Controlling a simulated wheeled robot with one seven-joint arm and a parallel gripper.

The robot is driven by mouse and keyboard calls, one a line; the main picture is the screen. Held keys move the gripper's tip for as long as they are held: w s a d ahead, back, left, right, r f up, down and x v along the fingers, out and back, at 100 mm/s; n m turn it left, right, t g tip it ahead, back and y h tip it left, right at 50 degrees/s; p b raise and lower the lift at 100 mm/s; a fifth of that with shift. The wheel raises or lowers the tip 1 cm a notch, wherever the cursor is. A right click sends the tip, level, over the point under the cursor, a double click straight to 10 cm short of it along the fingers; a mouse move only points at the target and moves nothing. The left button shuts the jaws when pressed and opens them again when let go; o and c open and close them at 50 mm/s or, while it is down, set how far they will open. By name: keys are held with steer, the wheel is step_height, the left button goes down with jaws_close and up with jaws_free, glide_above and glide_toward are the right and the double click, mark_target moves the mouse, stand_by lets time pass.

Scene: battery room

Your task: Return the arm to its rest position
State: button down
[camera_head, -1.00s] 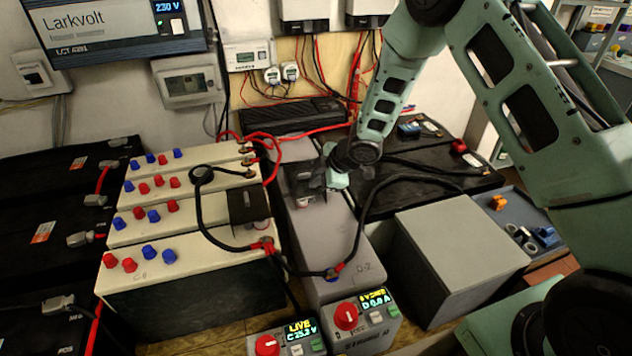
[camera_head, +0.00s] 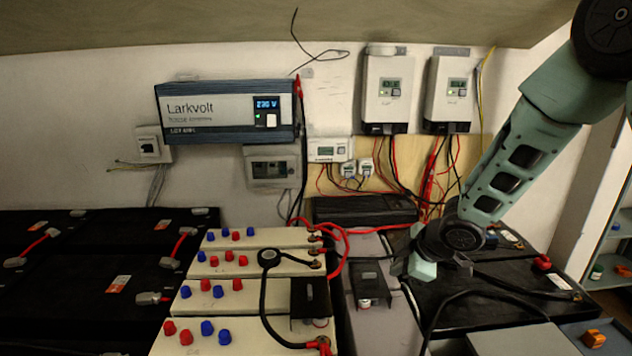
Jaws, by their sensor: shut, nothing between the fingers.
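My arm comes in from the upper right, with pale green links and dark joints. My gripper (camera_head: 412,264) is at its lower end, shut and empty. It is above the gap between the grey battery case (camera_head: 377,322) and the black batteries (camera_head: 520,305) on the right.
Cream batteries (camera_head: 262,238) with red and blue caps stand left of the gripper, with a black cable (camera_head: 264,305) over them. Another black cable (camera_head: 440,310) runs below the gripper. The Larkvolt inverter (camera_head: 225,110) and two grey controllers (camera_head: 387,90) hang on the wall behind.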

steer(key=s+a+r+m+g+h, duration=0.1)
steer(key=s+a+r+m, duration=0.2)
steer(key=s, duration=0.4)
steer(key=s+a+r+m+g+h, duration=0.1)
steer(key=s+a+r, duration=0.2)
steer(key=s+r, duration=0.3)
steer(key=s+r+m+g, duration=0.1)
steer(key=s+g, duration=0.1)
steer(key=s, duration=0.8)
steer(key=s+a+r+m+g+h+p, duration=0.1)
steer(key=s+r+m, duration=0.1)
steer(key=s, duration=0.8)
steer(key=shift+s+a+r+m+g, duration=0.15)
steer(key=shift+a+m+g, duration=0.15)
steer(key=shift+g, duration=0.1)
